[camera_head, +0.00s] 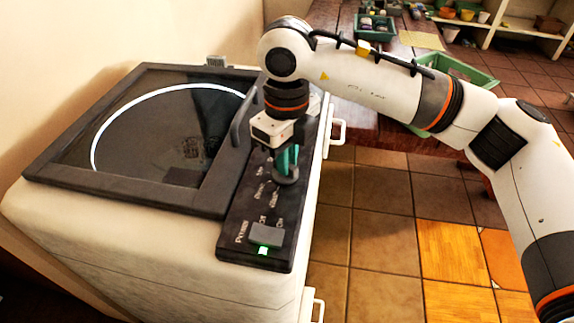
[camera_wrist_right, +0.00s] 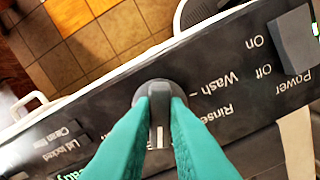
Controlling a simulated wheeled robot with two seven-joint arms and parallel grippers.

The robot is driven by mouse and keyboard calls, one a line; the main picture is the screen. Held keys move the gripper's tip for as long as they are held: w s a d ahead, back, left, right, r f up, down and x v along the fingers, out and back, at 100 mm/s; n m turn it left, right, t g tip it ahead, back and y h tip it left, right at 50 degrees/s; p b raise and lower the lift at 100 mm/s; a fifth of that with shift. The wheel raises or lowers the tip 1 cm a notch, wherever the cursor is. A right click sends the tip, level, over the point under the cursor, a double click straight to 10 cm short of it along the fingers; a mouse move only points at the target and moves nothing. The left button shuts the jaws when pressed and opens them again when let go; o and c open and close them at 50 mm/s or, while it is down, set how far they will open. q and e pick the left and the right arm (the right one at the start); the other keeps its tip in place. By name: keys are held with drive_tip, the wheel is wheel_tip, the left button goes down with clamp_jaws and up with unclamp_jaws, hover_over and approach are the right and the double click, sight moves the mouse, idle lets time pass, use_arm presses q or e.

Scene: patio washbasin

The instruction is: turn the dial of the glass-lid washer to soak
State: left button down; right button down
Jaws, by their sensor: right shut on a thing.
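The glass-lid washer (camera_head: 110,240) stands at left with its dark-framed glass lid (camera_head: 150,130) down. Its black control panel (camera_head: 240,215) runs along the right side. The grey round dial (camera_head: 287,178) is on this panel, and it also shows in the wrist view (camera_wrist_right: 146,92). My right gripper (camera_head: 288,160) reaches down from above, its teal fingers (camera_wrist_right: 157,108) shut on the dial's raised grip. A white line shows on the grip between the fingers. "Wash" and "Rinse" are readable beside the dial; other labels are partly hidden by the fingers, and I see no readable "Soak". My left gripper is out of view.
A power switch (camera_head: 265,234) with a lit green light is at the panel's near end. The lid handle (camera_head: 240,122) stands close to my right gripper. A dark wooden table (camera_head: 345,100) with green crates (camera_head: 455,72) is behind. Tiled floor lies open at right.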

drive_tip(key=shift+m+b, duration=0.7)
drive_tip(key=shift+m, duration=0.4)
drive_tip(key=c, duration=1.4)
unclamp_jaws()
drive_tip(key=shift+c, duration=0.2)
drive_tip(key=shift+r, duration=0.1)
wheel_tip(320, 180, up, 12)
drive_tip(key=shift+b, duration=0.35)
